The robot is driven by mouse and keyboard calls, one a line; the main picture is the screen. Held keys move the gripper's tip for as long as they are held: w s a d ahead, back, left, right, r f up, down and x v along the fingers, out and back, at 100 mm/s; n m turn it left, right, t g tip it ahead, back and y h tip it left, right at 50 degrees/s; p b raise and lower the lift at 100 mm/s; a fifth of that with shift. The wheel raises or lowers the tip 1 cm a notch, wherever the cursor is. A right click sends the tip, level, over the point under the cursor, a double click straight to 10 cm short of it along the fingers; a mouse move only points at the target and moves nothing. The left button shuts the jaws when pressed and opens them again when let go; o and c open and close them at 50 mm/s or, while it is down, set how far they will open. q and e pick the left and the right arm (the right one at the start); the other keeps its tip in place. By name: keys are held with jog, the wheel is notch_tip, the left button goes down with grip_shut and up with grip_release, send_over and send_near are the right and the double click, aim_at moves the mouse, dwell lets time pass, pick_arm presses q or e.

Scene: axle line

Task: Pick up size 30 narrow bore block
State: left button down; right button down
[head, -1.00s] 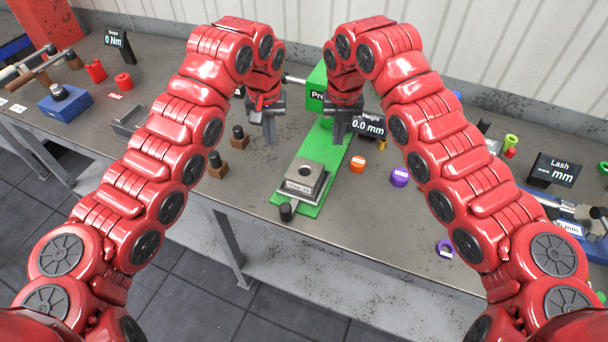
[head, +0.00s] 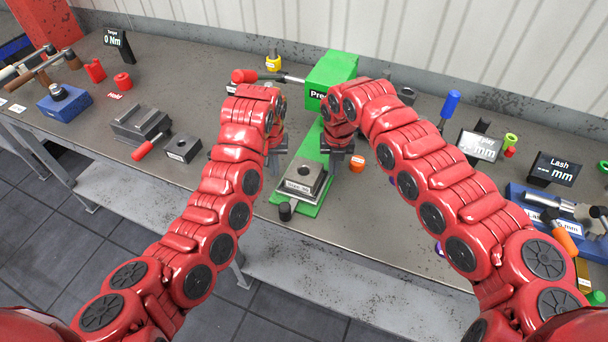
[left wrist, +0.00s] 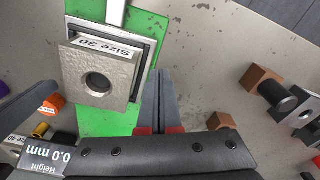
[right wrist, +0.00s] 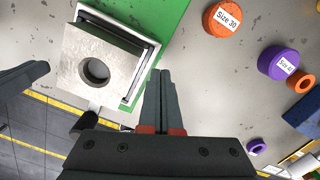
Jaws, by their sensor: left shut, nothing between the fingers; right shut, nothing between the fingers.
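A grey metal block (head: 303,172) with a round bore sits in a holder on the green press base (head: 309,209). In the left wrist view, this block (left wrist: 122,76) carries a "Size 30" label. It also shows in the right wrist view (right wrist: 72,55), where its label is not visible. My left gripper (head: 274,172) is shut and empty, just left of the block. My right gripper (head: 337,172) is shut and empty, just right of it. Neither gripper touches the block in the wrist views. Whether its bore is narrow I cannot tell.
A dark block (head: 183,148) with a bore and label lies left, beside a vise (head: 140,124). The green press (head: 332,70) stands behind my grippers. An orange ring (head: 357,153) and black knob (head: 285,212) are near the base. The front bench edge is close.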

aim_at(304, 175)
pick_arm(q)
jog(key=shift+d+f, duration=0.15)
jog(key=shift+f, duration=0.4)
pick_arm(e)
jog(key=shift+a+f, duration=0.2)
jog(key=shift+f, duration=0.35)
pick_arm(q)
jog(key=shift+d+r, duration=0.2)
jog(key=shift+d, duration=0.5)
pick_arm(e)
jog(key=shift+a+r, duration=0.15)
jog(key=shift+a, duration=0.45)
pick_arm(q)
jog(key=shift+d, duration=0.1)
pick_arm(e)
jog(key=shift+a, duration=0.1)
